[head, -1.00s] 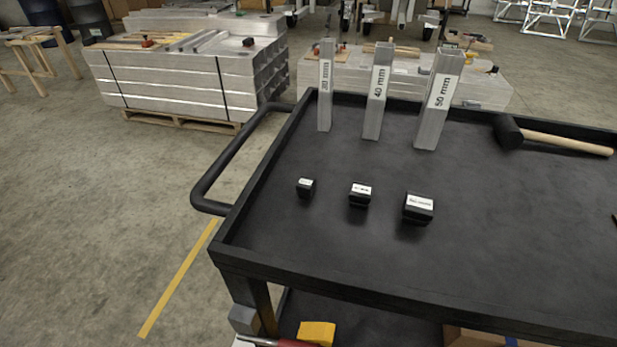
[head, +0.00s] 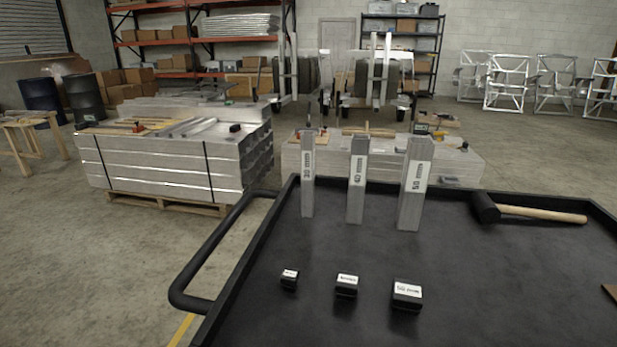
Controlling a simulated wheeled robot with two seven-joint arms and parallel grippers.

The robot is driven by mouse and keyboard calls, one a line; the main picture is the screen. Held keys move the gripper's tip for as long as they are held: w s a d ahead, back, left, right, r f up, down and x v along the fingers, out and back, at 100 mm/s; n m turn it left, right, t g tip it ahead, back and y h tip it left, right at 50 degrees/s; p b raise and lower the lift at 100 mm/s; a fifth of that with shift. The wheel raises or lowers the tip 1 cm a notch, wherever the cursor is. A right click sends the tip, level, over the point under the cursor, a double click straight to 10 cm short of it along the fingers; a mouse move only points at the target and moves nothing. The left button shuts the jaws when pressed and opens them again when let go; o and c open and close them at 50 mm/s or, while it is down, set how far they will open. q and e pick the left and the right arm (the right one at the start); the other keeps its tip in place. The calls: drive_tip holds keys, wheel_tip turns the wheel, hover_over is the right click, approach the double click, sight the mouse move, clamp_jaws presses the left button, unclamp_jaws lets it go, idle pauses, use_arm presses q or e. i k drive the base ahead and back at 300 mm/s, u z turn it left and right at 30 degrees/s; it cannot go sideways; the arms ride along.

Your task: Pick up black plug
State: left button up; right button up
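Three black plugs with white labels stand in a row on the black cart top (head: 480,290). The small plug (head: 289,281) is at the left, the medium plug (head: 346,287) in the middle, and the large plug (head: 407,296), labelled 50 mm, at the right. Behind them stand three upright square aluminium tubes: the 30 mm tube (head: 308,180), the 40 mm tube (head: 357,185) and the 50 mm tube (head: 414,190). The plugs sit apart from the tubes and from each other. Neither of my grippers is in view.
A mallet (head: 540,214) lies at the cart's back right. The cart has a raised rim and a handle (head: 208,255) at its left. Behind are a stack of aluminium beams (head: 170,165) on a pallet and shelves. The cart top right of the plugs is mostly clear.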

sight(289, 279)
drive_tip(key=z, duration=0.55)
drive_tip(key=k, duration=1.35)
drive_tip(key=z, duration=0.45)
drive_tip(key=i, duration=0.95)
drive_tip(key=z, duration=0.15)
